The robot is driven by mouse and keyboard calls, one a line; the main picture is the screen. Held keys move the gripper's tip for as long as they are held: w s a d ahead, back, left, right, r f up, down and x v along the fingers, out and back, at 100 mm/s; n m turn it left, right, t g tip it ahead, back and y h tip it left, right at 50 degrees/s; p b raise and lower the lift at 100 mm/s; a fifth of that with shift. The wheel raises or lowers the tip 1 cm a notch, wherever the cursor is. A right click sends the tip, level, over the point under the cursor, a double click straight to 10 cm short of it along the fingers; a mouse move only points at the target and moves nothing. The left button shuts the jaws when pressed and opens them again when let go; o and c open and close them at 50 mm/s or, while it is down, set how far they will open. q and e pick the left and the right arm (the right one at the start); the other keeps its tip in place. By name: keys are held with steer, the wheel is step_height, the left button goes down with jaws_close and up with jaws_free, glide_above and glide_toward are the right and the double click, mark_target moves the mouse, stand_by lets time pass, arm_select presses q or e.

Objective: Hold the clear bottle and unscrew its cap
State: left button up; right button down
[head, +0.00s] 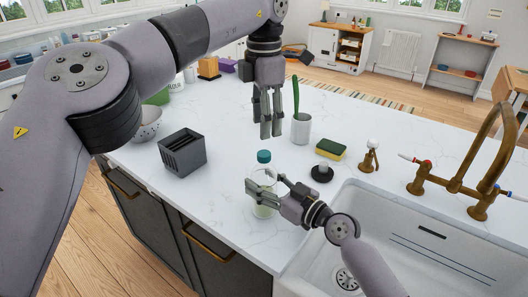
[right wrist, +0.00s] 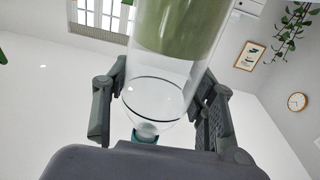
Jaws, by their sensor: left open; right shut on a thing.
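The clear bottle (head: 264,176) stands upright on the white counter, with a teal cap (head: 264,156) on its top. My right gripper (head: 262,196) is shut around the bottle's body from the right side. In the right wrist view the bottle (right wrist: 155,95) lies between the two fingers, with green contents, and part of its teal cap (right wrist: 144,136) shows near the bottom edge. My left gripper (head: 270,133) is open and empty, pointing down above the cap and apart from it. The fingers hide part of the bottle's lower body.
A dark slotted caddy (head: 182,154) stands left of the bottle. A white cup (head: 301,130) with a green item, a sponge (head: 331,149) and a black-based brush (head: 322,173) stand behind and right. The sink (head: 400,240) and brass faucet (head: 455,185) are at right.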

mark_target(264, 153)
arm_select(q)
steer(key=m, duration=1.8)
steer(key=shift+m, duration=0.4)
steer(key=m, duration=0.6)
steer(key=shift+f+m, duration=0.4)
steer(key=shift+f, duration=0.2)
step_height(264, 153, down, 7)
steer(key=shift+r, duration=0.1)
